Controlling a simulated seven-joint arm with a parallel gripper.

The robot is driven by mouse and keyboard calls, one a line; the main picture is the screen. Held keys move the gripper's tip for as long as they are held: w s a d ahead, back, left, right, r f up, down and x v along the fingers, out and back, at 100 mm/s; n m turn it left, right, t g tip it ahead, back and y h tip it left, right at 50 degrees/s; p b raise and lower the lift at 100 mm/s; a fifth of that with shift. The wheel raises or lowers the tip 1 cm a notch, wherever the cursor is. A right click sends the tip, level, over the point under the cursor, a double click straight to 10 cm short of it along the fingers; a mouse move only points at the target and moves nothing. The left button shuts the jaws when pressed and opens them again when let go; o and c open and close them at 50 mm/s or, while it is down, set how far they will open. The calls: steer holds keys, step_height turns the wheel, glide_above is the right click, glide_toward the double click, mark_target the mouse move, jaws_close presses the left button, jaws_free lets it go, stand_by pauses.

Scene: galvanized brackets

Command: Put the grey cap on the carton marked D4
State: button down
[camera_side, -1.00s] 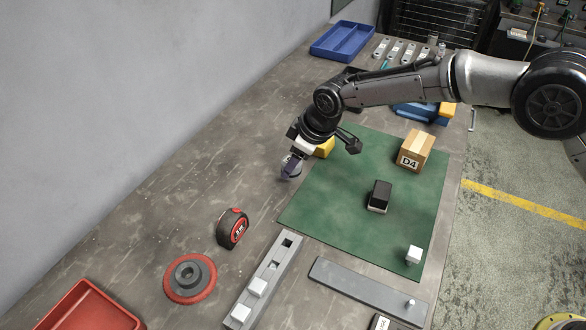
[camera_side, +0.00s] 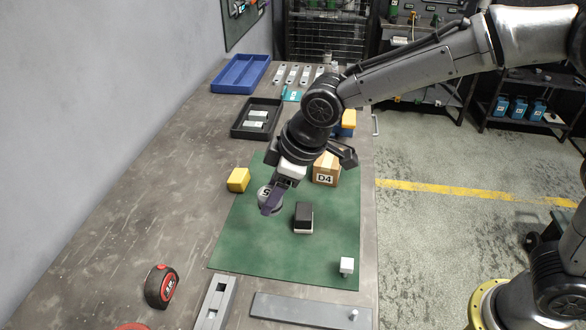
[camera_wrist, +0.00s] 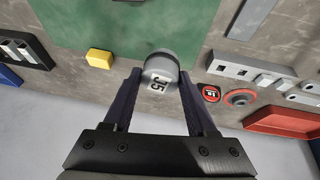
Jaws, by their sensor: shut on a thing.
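A round grey cap (camera_side: 265,191) with a white label is between the fingers of my gripper (camera_side: 270,198), over the left part of the green mat. In the wrist view the grey cap (camera_wrist: 162,66) shows a label reading J5, and the purple fingers of my gripper (camera_wrist: 160,80) are shut on its sides. The cap seems to be above the mat, but its height is hard to tell. The brown carton marked D4 (camera_side: 324,178) stands near the mat's far right corner, right of my gripper. Part of its top is behind my wrist. It is not in the wrist view.
On the mat (camera_side: 250,250) stand a black-and-white block (camera_side: 303,217) and a white cube (camera_side: 346,265). A yellow block (camera_side: 238,180) sits at its far left edge. A black tray (camera_side: 257,118), a blue tray (camera_side: 240,73) and a tape measure (camera_side: 161,286) lie on the table.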

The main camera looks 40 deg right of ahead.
steer(key=s+d+r+m+h, duration=0.1)
steer(key=d+r+m, duration=0.25)
steer(key=d, duration=0.85)
steer(key=s+d+r+m+h, duration=0.2)
steer(key=d+r+m, duration=0.15)
steer(key=d, duration=0.85)
glide_toward(326, 154)
steer(key=shift+w+d+f+t, duration=0.3)
steer(key=shift+w+f, duration=0.1)
steer(key=shift+w, duration=0.15)
steer(key=shift+w+f, duration=0.15)
steer(key=shift+f, duration=0.7)
steer(key=shift+w+f, duration=0.1)
steer(key=shift+f, duration=0.8)
steer(key=shift+f, duration=0.1)
steer(key=shift+c, duration=1)
jaws_free()
steer(key=shift+f, duration=0.1)
